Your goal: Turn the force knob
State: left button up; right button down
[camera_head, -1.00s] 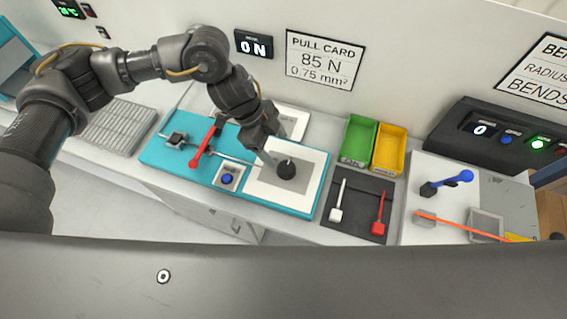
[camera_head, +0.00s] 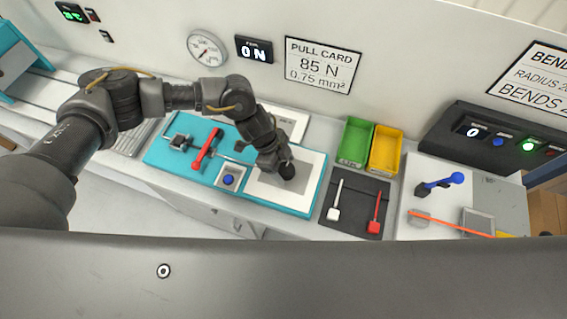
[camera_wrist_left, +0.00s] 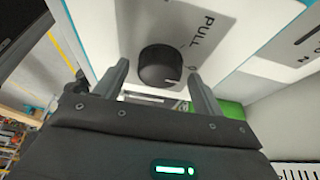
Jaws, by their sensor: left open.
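The force knob is a black round knob (camera_head: 287,171) on a white and grey panel of the teal fixture (camera_head: 318,200). In the left wrist view the knob (camera_wrist_left: 160,66) shows a pale mark on its side and the word PULL beside it. My left gripper (camera_head: 283,165) is over the knob in the head view and partly covers it. In the left wrist view its two fingers (camera_wrist_left: 155,75) are apart, one on each side of the knob, with gaps visible. Contact cannot be told. My right gripper is not in view.
A red lever (camera_head: 207,148) and a blue button (camera_head: 228,180) are left of the knob. Green (camera_head: 355,142) and yellow (camera_head: 386,150) bins stand to the right, behind a dark mat (camera_head: 357,205) with two tools. The force display (camera_head: 254,48) reads 0 N.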

pick_arm(q)
jog(key=shift+d+f, duration=0.1)
jog(key=shift+f, duration=0.15)
jog(key=c, duration=1)
jog(key=shift+o, duration=0.2)
